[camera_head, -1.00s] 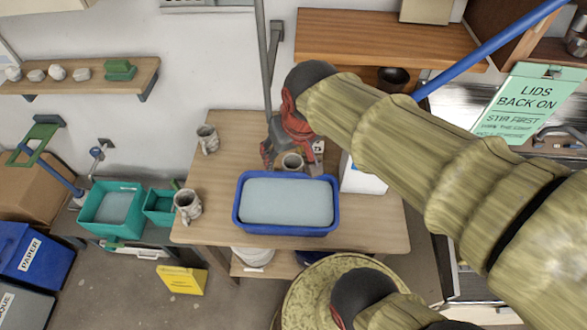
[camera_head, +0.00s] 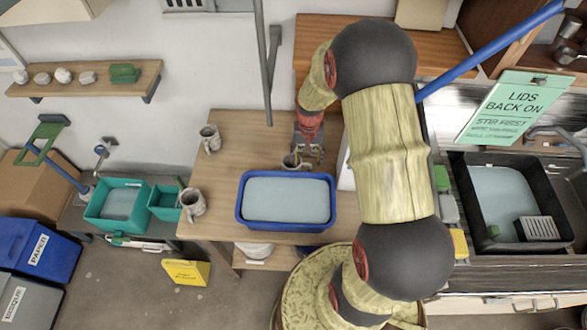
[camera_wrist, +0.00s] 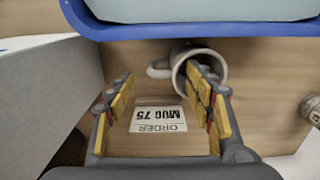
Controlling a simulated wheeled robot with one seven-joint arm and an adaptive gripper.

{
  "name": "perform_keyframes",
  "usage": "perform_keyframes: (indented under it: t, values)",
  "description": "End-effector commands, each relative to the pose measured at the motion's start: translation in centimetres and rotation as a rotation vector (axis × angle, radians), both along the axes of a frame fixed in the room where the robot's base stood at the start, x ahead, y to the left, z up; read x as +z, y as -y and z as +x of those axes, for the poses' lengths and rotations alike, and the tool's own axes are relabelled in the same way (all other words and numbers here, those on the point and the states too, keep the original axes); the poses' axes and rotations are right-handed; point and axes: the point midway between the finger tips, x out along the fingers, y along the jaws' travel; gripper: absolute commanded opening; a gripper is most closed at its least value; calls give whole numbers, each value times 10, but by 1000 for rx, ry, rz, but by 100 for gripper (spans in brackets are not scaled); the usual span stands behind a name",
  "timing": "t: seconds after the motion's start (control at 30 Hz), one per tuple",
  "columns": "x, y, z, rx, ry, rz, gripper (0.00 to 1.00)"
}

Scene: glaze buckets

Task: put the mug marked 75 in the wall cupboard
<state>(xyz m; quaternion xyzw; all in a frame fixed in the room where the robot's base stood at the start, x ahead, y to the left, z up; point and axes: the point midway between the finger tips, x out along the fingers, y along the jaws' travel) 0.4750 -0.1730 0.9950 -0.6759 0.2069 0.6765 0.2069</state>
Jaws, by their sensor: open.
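A pale mug (camera_head: 291,163) stands on the wooden table behind the blue tub. My gripper (camera_head: 306,154) is down over the table beside it. In the wrist view my gripper (camera_wrist: 165,92) is open, with nothing between its pads gripped. The mug (camera_wrist: 184,60) is upright near the tips there, its handle to the left, and the right finger covers part of it. No number shows on the mug. A card reading ORDER MUG 75 (camera_wrist: 158,119) lies on the table between the fingers. Two more mugs stand at the table's left, one behind (camera_head: 210,140) and one in front (camera_head: 193,206).
The blue tub (camera_head: 240,222) stands directly in front of the mug. A white box (camera_wrist: 40,100) is close left of my gripper in the wrist view. A wooden shelf (camera_head: 330,30) hangs above the table. A blue pole (camera_head: 480,56) slants across the upper right.

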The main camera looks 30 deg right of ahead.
Motion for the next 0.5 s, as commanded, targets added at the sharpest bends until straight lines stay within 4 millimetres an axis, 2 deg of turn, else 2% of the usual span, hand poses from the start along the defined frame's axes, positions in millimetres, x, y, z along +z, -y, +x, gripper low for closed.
perform_keyframes:
  t: [0.23,0.5]
  values:
    - [-21,-1,-1,1,-2,0,53]
    - [-57,-1,0,2,-1,1,53]
